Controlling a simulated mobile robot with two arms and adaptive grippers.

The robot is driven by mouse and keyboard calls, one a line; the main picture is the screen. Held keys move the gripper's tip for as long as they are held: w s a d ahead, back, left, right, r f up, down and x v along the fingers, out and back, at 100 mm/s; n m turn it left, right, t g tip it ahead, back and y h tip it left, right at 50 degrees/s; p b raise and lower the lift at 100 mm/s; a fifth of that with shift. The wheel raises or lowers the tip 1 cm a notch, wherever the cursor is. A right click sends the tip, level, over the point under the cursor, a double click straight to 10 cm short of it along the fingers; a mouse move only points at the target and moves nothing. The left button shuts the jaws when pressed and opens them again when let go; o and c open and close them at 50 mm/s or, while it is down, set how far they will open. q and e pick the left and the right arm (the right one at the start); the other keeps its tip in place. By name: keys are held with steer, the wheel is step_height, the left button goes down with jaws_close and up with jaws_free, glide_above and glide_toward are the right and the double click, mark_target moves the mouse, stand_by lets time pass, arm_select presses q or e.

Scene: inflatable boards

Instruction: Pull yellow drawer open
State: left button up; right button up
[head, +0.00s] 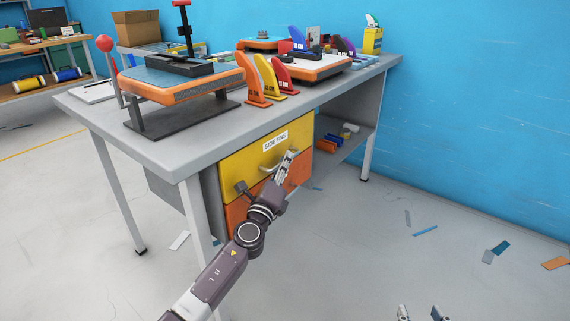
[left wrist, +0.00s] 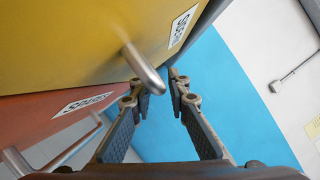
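The yellow drawer (head: 240,160) is the upper drawer under the workbench, with a white label reading like "SIDE FINS". Its front looks about flush with the orange drawer below. Its silver bar handle (head: 268,169) also shows in the left wrist view (left wrist: 141,66), with one rounded end near the fingertips. My left gripper (head: 290,156) is at the drawer front beside the handle. In the left wrist view its fingers (left wrist: 158,82) are apart, with the handle end at the gap; I cannot tell whether they touch it. My right gripper (head: 420,312) shows only fingertips, apart and empty, at the bottom edge.
The orange drawer (head: 236,216) has its own handle (left wrist: 60,158). The workbench (head: 190,150) carries an orange-edged board (head: 185,90) on a stand and several coloured fins (head: 265,80). The floor at right is mostly clear, with scattered scraps (head: 426,231).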

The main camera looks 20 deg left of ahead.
arm_select(q)
steer(key=shift+w, duration=0.2)
jaws_close()
stand_by(0.3)
